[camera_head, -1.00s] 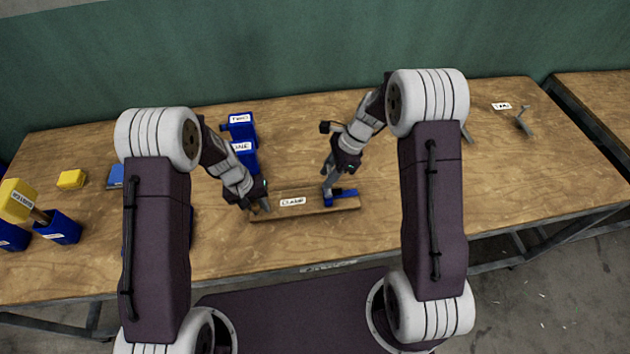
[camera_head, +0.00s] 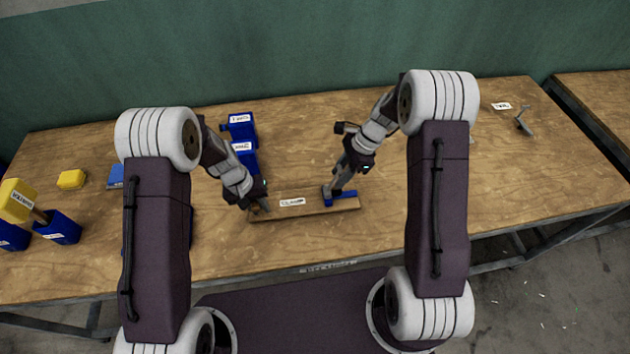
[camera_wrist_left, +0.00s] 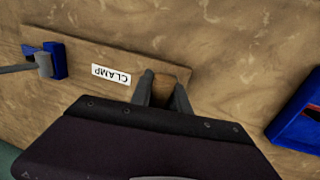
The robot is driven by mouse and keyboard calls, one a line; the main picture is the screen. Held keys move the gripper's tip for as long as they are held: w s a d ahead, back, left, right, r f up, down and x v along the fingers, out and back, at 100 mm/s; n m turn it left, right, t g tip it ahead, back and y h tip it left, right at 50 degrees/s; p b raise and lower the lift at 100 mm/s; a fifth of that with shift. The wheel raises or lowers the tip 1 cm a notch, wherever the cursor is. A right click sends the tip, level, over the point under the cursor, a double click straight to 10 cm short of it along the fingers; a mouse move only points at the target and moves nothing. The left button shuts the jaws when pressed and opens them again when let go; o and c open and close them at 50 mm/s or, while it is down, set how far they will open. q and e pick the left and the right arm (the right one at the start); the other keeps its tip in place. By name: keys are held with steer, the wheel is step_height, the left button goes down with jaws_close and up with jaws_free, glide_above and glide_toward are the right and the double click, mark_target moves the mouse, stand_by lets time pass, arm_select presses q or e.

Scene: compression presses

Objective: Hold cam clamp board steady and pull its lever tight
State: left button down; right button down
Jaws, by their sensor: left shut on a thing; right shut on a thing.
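The clamp board (camera_head: 312,210) is a narrow wooden plank lying flat on the bench with a white CLAMP label; it also shows in the left wrist view (camera_wrist_left: 130,62). My left gripper (camera_head: 260,208) is shut on the board's left end, and its fingers (camera_wrist_left: 163,90) straddle a wooden piece there. The blue clamp (camera_head: 347,195) sits at the board's right end; in the wrist view it (camera_wrist_left: 58,60) has a grey cylinder and bar, seemingly the lever (camera_wrist_left: 18,69). My right gripper (camera_head: 338,184) is shut at the lever, just above the clamp; its fingertips and the lever are hard to separate.
Blue labelled presses (camera_head: 242,128) stand behind my left gripper. Blue and yellow blocks (camera_head: 70,180) are at the far left. A grey metal tool (camera_head: 523,122) and a white label (camera_head: 502,106) lie at the back right. The bench right of the board is clear.

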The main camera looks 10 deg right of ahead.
steer(key=shift+d+f, duration=0.25)
steer(key=shift+d, duration=0.25)
steer(key=shift+d+f, duration=0.25)
steer(key=shift+d, duration=0.25)
steer(key=c, duration=0.9)
jaws_free()
arm_select(q)
steer(key=c, duration=1.2)
jaws_free()
arm_select(e)
steer(key=v, duration=1.2)
arm_select(q)
steer(key=shift+o, duration=0.2)
